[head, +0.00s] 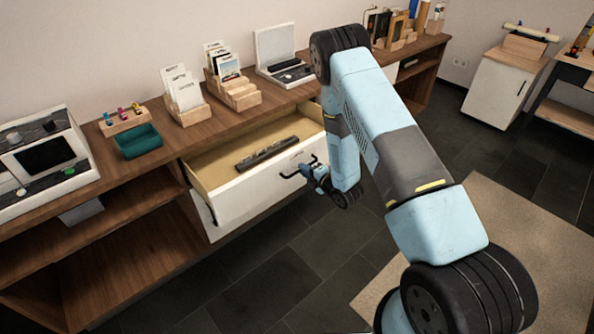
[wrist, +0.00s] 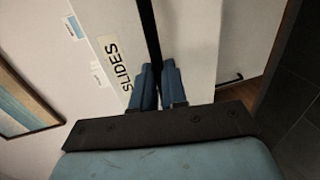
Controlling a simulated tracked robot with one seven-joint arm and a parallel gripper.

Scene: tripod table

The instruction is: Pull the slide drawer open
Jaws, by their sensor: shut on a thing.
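The slide drawer (head: 240,201) has a white front and a pale wooden inside, and it stands well out from the wooden counter. A long dark object (head: 267,153) lies in it. My gripper (head: 304,171) is at the right part of the drawer front. In the wrist view my gripper's blue fingers (wrist: 159,84) are shut on the dark bar handle (wrist: 152,38), beside a label reading SLIDES (wrist: 112,62). The fingers hide part of the handle.
On the counter (head: 160,143) stand a teal tray (head: 138,141), wooden card holders (head: 237,95), a white device at the left (head: 42,155) and an open white case (head: 279,58). Dark tiled floor (head: 275,260) before the drawer is clear. A white cabinet (head: 500,88) stands at the right.

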